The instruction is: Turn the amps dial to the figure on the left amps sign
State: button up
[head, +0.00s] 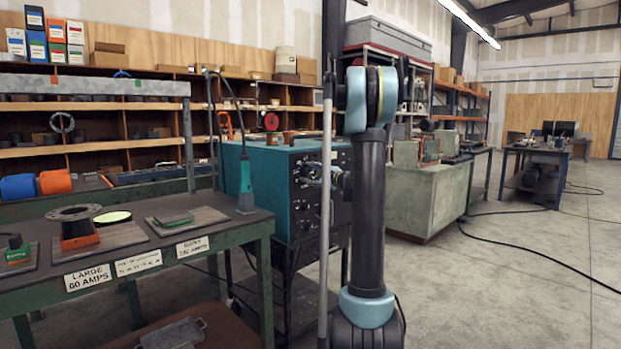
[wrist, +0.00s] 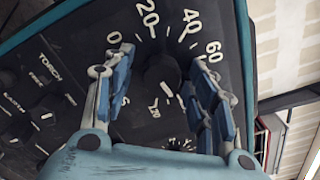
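The left amps sign (head: 88,277) hangs on the front edge of the green workbench and reads "LARGE 60 AMPS". The amps dial (wrist: 161,73) is a dark round knob on the black panel in the wrist view. The figures 0, 20, 40 and 60 (wrist: 212,50) run around its upper side, and 120 shows below it. A short white mark shows on the knob's lower right. My gripper (wrist: 160,70) has its fingers apart, one on each side of the knob, with gaps visible. In the head view the arm hides part of the panel.
The teal welding machine (head: 283,185) stands right of the workbench (head: 240,228). More knobs, labelled TORCH and EARTH, sit left of the dial in the wrist view. A middle sign (head: 138,263) and a right sign (head: 192,247) are beside the left one. Open floor lies at the right.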

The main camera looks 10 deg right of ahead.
jog(key=shift+s+d, duration=0.1)
jog(key=shift+d, duration=0.05)
jog(key=v, duration=1.1)
jog(key=shift+s+d, duration=0.2)
jog(key=shift+s, duration=0.05)
jog(key=s+a+f+n+g+h, duration=0.1)
jog(key=s+a+f+n+g, duration=0.5)
jog(key=s, duration=0.5)
jog(key=s+a+f+n+g+h, duration=0.1)
jog(key=s+a+f+n+g, duration=0.15)
jog(key=s+a, duration=0.65)
jog(key=s+d+f+n+g+h, duration=0.1)
jog(key=s+d+f+n+h, duration=0.1)
jog(key=s+f, duration=0.3)
jog(key=s+d+f+n+g+h, duration=0.1)
jog(key=s+d+f+n+h, duration=0.2)
jog(key=s, duration=1)
jog(key=s+d+f+n+g+h, duration=0.2)
jog(key=s+d+f+n+h, duration=0.1)
jog(key=s+f, duration=0.5)
jog(key=shift+s+d+f+n+h, duration=0.15)
jog(key=shift+s+f+n+h, duration=0.15)
jog(key=shift+s+n, duration=0.4)
jog(key=shift+w, duration=0.1)
